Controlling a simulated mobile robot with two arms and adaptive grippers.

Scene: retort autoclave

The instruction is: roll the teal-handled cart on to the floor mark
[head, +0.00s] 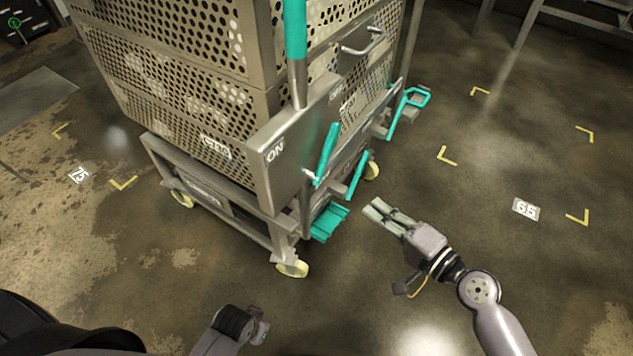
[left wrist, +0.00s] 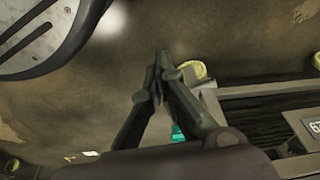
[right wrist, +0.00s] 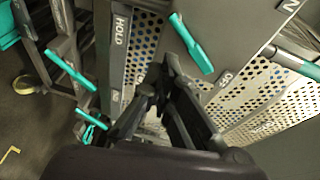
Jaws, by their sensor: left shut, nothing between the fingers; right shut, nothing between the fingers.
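The teal-handled cart (head: 205,190) stands on cream wheels and carries perforated metal baskets (head: 190,100). Its teal handle (head: 295,30) rises upright at the top of the picture. Teal levers (head: 326,153) and a teal pedal (head: 329,222) are on its near right side. Yellow corners with plate 65 (head: 526,208) mark floor to the right; corners with plate 75 (head: 78,175) are at the left. My right gripper (head: 374,208) is shut and empty, right of the pedal, apart from the cart. My left gripper (left wrist: 162,62) is shut and empty; a cart wheel (left wrist: 193,70) shows beyond it.
A grey floor plate (head: 35,98) lies at the far left. Metal frame legs (head: 525,22) stand at the top right. In the right wrist view, a panel labelled HOLD (right wrist: 120,45) and teal levers (right wrist: 190,43) show close beyond the fingers.

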